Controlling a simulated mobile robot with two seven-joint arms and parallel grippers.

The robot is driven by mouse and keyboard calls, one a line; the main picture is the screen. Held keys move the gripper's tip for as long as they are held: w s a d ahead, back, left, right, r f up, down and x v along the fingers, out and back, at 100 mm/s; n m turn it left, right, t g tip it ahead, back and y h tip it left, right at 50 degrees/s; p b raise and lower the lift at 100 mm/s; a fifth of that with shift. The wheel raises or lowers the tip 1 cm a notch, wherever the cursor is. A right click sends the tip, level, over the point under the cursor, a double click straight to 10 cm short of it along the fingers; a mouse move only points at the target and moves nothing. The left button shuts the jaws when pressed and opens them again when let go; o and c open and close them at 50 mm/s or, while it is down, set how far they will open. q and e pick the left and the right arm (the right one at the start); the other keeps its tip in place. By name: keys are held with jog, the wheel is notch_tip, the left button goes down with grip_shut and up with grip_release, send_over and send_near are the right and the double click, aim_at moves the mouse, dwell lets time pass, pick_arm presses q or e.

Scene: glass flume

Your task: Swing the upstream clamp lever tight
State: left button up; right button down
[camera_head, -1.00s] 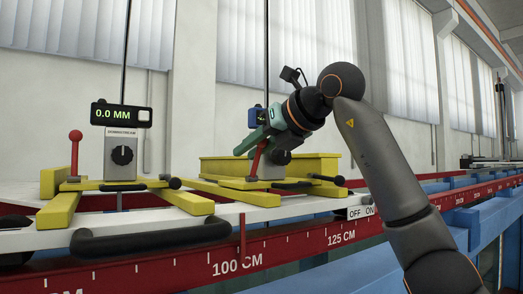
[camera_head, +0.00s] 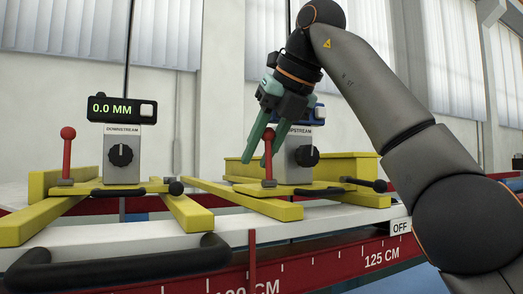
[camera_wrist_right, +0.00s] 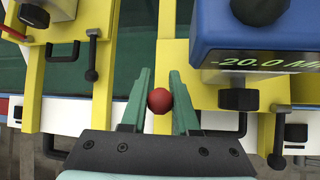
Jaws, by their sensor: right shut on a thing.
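The upstream clamp lever (camera_head: 268,170) is red with a round knob and stands about upright on the right-hand yellow carriage (camera_head: 265,205), beside the grey upstream gauge block (camera_head: 297,155). My right gripper (camera_head: 257,158) reaches down from above with green fingers at the lever's top. In the right wrist view the red knob (camera_wrist_right: 160,100) sits between the two fingers, which are shut on it. The upstream display (camera_wrist_right: 262,62) reads about -20.0 there, its edge cut off. My left gripper is out of view.
The downstream carriage stands to the left with its own red lever (camera_head: 67,160) and a display (camera_head: 122,108) reading 0.0 MM. A black handle (camera_head: 118,262) runs along the front white plate. A red scale rail (camera_head: 330,262) lies below.

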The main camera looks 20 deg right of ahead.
dwell(0.3)
jog(key=c, duration=0.7)
grip_release()
jog(key=shift+w, duration=0.1)
jog(key=shift+o, duration=0.2)
